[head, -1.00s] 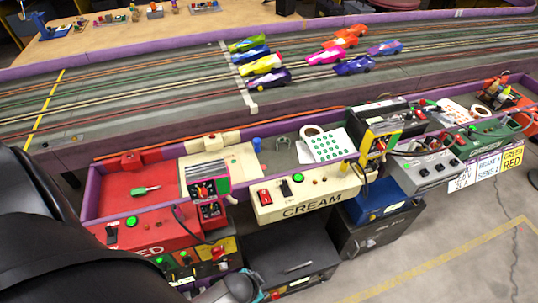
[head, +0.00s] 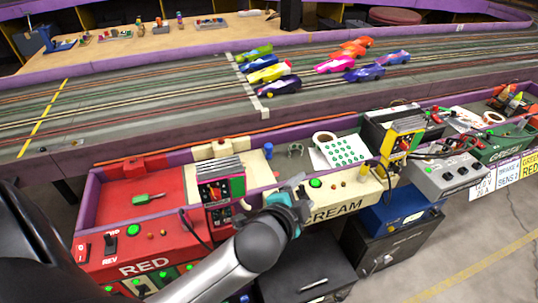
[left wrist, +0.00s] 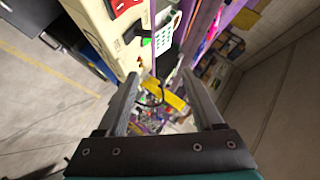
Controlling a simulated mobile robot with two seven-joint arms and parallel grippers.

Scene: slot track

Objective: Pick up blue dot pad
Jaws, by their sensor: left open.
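A white pad with rows of green dots (head: 343,150) lies on the cream control station (head: 340,205), under a roll of tape. In the left wrist view, part of the dotted pad (left wrist: 168,36) shows beyond the fingers. I see no pad with clearly blue dots. My left gripper (head: 298,190) is at the front edge of the cream station, to the left of and nearer than the pad, and apart from it. In the left wrist view my left gripper (left wrist: 162,82) is open, with nothing between its fingers. My right gripper is not in view.
The red station (head: 140,205) is at the left and the green station (head: 495,145) at the right. A yellow device (head: 402,140) stands right of the pad. Several toy cars (head: 362,74) sit on the track behind. Dark boxes (head: 305,275) stand below the stations.

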